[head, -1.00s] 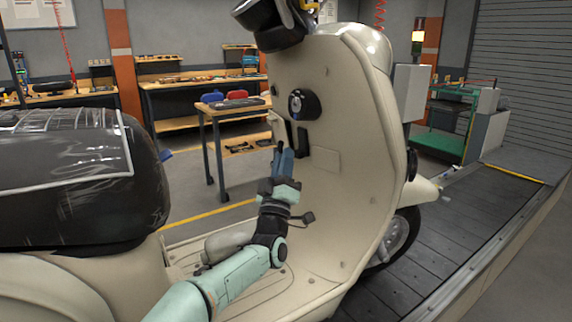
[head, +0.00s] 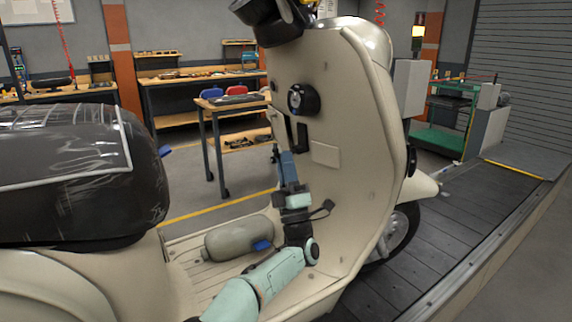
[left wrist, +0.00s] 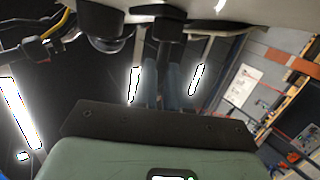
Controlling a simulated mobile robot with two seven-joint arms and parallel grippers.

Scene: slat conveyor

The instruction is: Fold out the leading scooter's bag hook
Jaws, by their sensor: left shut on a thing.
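The cream scooter's leg shield (head: 345,190) fills the middle of the head view. The black bag hook (head: 301,137) is on its inner face, below the round ignition lock (head: 303,99). My left gripper (head: 286,158) reaches up to it from below, above the floorboard. In the left wrist view, its two blue fingers (left wrist: 164,85) are shut on the dark hook (left wrist: 164,45), which runs from its mount down between them. The fingers partly cover the hook, and I cannot tell exactly how far out it stands. My right gripper is not in view.
The wrapped black seat (head: 70,180) stands at the left. A grey rounded object (head: 238,240) lies on the floorboard (head: 185,258) beside my arm. The handlebar parts (head: 265,20) are above. The slat conveyor (head: 435,235) runs along the right; a work table (head: 232,105) stands beyond.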

